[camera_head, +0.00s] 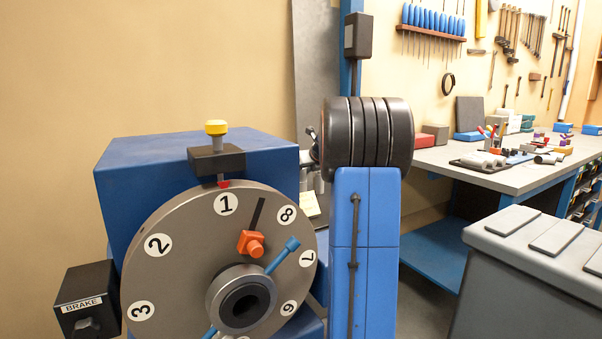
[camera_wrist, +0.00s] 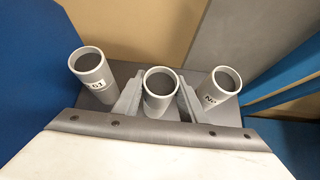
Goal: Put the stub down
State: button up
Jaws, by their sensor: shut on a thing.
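In the wrist view my gripper (camera_wrist: 160,80) has one grey finger on each side of a hollow grey tube, the stub (camera_wrist: 161,100), and is shut on it. The stub's open round end faces the camera. Its lower end is hidden, so I cannot tell whether it touches anything below. A similar grey tube with a white label (camera_wrist: 92,72) stands to the left, and another labelled tube (camera_wrist: 220,88) stands to the right. Both lean outward in the picture and are apart from the stub. I cannot make out my gripper or the stub in the head view.
A numbered grey disc (camera_head: 170,270) with an orange knob (camera_head: 252,243) fronts a blue housing (camera_head: 130,165). A black brake box (camera_head: 87,290) is at lower left. A cluttered workbench (camera_head: 440,158) stands at right, behind a grey ribbed box (camera_head: 500,285).

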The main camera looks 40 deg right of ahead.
jog(key=o, duration=1.4)
jog(key=v, duration=1.2)
jog(key=shift+r, duration=0.15)
